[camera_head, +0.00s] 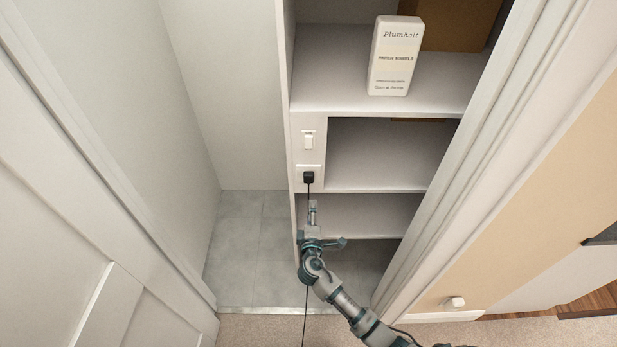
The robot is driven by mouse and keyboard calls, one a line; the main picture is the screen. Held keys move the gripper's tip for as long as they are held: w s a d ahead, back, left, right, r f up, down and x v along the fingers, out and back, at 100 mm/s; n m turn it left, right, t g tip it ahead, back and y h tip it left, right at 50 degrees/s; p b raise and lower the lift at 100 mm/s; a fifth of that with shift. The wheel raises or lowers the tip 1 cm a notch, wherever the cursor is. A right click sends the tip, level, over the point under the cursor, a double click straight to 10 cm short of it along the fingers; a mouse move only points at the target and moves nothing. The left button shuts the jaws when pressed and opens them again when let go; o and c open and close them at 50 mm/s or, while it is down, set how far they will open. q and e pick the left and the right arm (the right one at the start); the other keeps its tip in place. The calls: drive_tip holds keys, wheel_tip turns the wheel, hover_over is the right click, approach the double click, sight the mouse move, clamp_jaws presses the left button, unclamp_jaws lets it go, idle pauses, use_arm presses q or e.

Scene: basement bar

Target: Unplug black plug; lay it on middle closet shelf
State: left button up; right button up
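The black plug (308,177) sits in a white outlet plate on the narrow front panel at the left of the closet shelves. Its thin black cord (305,318) hangs down past my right gripper to the floor. My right gripper (326,224) is just below the plug, apart from it; its fingers look spread and nothing shows between them. The middle closet shelf (380,170) is bare, right of the plug. My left gripper is out of view.
A white light switch (308,140) is above the outlet. A lower shelf (375,215) looks empty. A white door (85,220) and frame (475,170) flank the opening.

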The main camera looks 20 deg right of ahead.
drive_tip(key=t, duration=0.2)
approach(308, 180)
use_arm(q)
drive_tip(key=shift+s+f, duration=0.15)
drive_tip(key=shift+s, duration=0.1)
use_arm(e)
drive_tip(key=shift+w+d+n, duration=0.1)
drive_tip(key=shift+w+n, duration=0.15)
drive_tip(key=shift+n, duration=0.15)
drive_tip(key=x, duration=0.2)
drive_tip(key=b+x, duration=0.1)
drive_tip(key=x, duration=0.2)
drive_tip(key=b+x, duration=0.1)
drive_tip(key=x, duration=0.1)
drive_tip(key=shift+w+d+f, duration=0.2)
drive_tip(key=shift+w+f, duration=0.05)
drive_tip(key=shift+w, duration=0.15)
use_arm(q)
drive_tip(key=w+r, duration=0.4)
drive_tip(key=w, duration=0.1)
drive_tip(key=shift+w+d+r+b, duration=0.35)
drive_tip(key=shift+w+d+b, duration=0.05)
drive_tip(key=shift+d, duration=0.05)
use_arm(e)
drive_tip(key=shift+w+d+r, duration=0.1)
drive_tip(key=shift+w+d, duration=0.05)
drive_tip(key=shift+w, duration=0.45)
drive_tip(key=shift+r, duration=0.1)
